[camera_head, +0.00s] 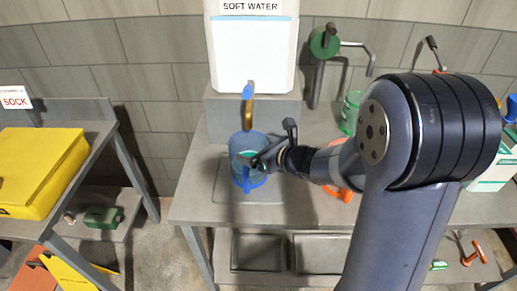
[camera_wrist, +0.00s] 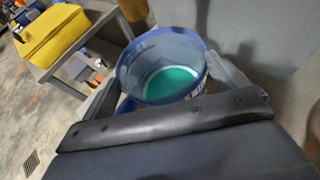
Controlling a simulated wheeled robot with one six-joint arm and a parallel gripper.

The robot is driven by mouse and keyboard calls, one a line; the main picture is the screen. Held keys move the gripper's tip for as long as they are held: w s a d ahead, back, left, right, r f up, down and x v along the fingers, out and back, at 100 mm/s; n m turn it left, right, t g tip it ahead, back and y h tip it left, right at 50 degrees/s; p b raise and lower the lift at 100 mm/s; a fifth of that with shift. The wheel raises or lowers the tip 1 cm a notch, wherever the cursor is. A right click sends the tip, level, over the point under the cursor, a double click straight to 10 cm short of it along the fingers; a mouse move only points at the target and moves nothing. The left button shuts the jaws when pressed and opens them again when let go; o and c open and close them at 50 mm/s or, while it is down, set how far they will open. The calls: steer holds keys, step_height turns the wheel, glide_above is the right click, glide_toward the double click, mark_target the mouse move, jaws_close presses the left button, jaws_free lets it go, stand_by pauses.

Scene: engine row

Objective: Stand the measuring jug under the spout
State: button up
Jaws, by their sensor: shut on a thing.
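The blue see-through measuring jug (camera_head: 241,172) is upright, below the spout (camera_head: 248,108) of the white soft water tank (camera_head: 252,55) in the head view. My gripper (camera_head: 259,161) is shut on the jug from the right. In the wrist view the jug (camera_wrist: 135,68) is between the two fingers of my gripper (camera_wrist: 168,82), with its open mouth and a teal bottom showing. I cannot tell whether its base touches the bench. The spout is not in the wrist view.
The grey bench (camera_head: 200,200) has clear room left of the jug. An orange item (camera_head: 341,194) and a green container (camera_head: 350,112) stand right, near my arm. A green pump with a pipe (camera_head: 324,42) stands behind. A yellow case (camera_head: 40,170) lies on the left table.

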stand_by(0.3)
steer(key=o, duration=1.7)
steer(key=v, duration=1.2)
